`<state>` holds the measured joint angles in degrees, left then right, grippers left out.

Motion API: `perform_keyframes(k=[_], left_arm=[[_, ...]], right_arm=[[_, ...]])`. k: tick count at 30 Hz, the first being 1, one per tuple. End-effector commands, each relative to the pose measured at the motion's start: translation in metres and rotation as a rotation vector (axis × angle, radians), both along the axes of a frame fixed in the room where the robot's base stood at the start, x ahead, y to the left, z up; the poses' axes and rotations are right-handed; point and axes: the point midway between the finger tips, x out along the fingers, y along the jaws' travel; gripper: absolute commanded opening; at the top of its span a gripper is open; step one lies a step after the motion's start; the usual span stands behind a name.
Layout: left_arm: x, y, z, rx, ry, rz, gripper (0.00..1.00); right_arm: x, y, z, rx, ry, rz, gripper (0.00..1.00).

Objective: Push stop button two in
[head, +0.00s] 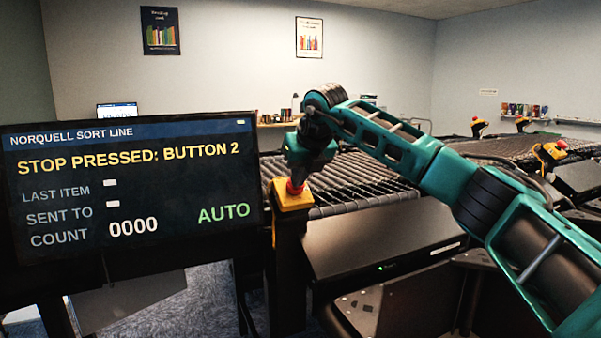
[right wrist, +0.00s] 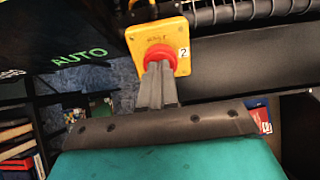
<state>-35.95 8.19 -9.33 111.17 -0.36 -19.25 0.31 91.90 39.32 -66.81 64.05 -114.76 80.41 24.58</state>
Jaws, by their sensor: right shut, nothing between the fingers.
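Stop button two is a red mushroom button (right wrist: 159,55) on a yellow box marked 2 (right wrist: 180,30). In the head view the yellow box (head: 294,201) tops a dark post at the front edge of the roller line. My right gripper (right wrist: 158,68) is shut and empty, its fingertips on or right at the red button; the wrist view shows them overlapping its lower part. In the head view the gripper comes down from above and hides part of the button. The screen (head: 130,190) reads "STOP PRESSED: BUTTON 2". My left gripper is not in view.
The roller conveyor (head: 365,182) runs behind the post. More yellow stop boxes with red buttons stand to the right, one nearer (head: 550,154) and two farther back. A dark panel (head: 380,235) lies below my right arm. The screen stands close left of the post.

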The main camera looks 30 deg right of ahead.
Motion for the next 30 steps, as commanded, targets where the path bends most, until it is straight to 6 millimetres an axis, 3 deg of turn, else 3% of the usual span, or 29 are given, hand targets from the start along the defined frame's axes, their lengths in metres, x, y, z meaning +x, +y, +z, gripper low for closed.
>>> perform_keyframes(k=[3, 8, 21, 30], left_arm=[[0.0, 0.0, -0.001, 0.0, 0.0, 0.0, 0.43], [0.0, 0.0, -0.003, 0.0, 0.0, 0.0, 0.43], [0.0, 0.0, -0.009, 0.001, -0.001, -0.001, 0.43], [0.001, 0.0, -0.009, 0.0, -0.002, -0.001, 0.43]], right_arm=[[0.001, 0.0, -0.009, -0.004, 0.007, -0.002, 0.0], [-0.005, 0.0, -0.001, -0.003, 0.006, -0.002, 0.0], [-0.061, 0.003, 0.08, -0.002, -0.008, -0.001, 0.0], [-0.081, 0.005, 0.108, -0.001, -0.008, -0.001, 0.0]])
